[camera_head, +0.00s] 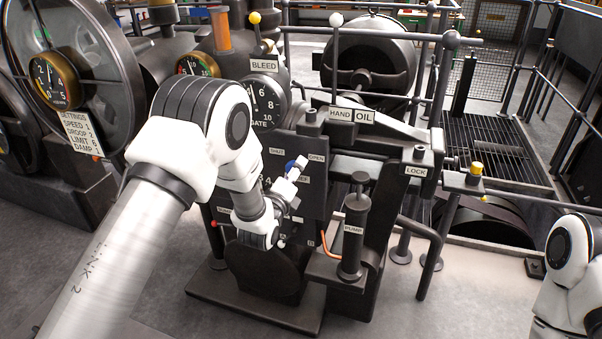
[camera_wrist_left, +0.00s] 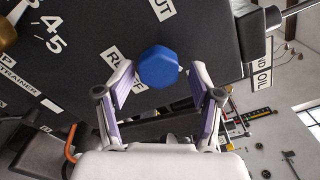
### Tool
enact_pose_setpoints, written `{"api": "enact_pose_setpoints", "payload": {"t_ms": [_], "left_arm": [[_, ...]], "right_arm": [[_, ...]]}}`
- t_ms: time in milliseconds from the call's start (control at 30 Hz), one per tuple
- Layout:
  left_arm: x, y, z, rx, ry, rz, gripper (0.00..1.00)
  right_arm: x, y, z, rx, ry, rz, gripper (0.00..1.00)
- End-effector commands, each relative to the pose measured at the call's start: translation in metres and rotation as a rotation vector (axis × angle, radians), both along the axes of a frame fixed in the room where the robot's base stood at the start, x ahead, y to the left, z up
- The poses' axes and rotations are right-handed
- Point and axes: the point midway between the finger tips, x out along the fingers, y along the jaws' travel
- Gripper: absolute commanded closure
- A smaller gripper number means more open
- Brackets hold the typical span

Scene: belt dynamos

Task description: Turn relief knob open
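The relief knob is a blue faceted knob (camera_wrist_left: 159,67) on a dark panel (camera_wrist_left: 205,35). In the head view it shows only as a small blue patch (camera_head: 290,164), partly covered by my gripper. My left gripper (camera_wrist_left: 164,78) is open, its two fingertips on either side of the knob, with a gap showing on each side in the wrist view. Whether the pads reach the knob's depth I cannot tell. In the head view my left gripper (camera_head: 294,176) is at the panel, between the SHUT label (camera_head: 277,151) and the OPEN label (camera_head: 316,158). The RELIEF label (camera_wrist_left: 125,68) is partly hidden.
A pump cylinder (camera_head: 354,235) stands right of the panel, with an orange tube (camera_head: 329,245) beside it. The HAND OIL lever (camera_head: 336,60) rises above. A gate dial (camera_head: 265,100) and a BLEED label (camera_head: 264,65) are above left. Open floor lies in front.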

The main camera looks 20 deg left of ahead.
Motion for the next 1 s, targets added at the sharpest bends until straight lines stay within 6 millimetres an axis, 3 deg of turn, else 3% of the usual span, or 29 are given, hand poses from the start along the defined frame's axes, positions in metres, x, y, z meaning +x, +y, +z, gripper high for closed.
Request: {"api": "enact_pose_setpoints", "payload": {"t_ms": [167,600,733,1000], "left_arm": [[-0.013,0.0,0.0,0.0,0.001,0.0,0.36],[-0.113,0.001,0.001,0.0,0.0,0.001,0.36],[-0.123,0.001,0.002,0.0,-0.002,0.003,0.36],[-0.123,0.001,0.002,-0.006,-0.003,0.003,0.35]], "right_arm": [[0.0,0.01,0.004,-0.027,-0.002,-0.002,1.0],[0.0,0.01,0.004,-0.025,-0.001,0.0,1.0],[-0.001,0.01,0.004,-0.025,-0.001,0.0,1.0],[-0.001,0.01,0.004,-0.025,-0.001,0.0,1.0]]}}
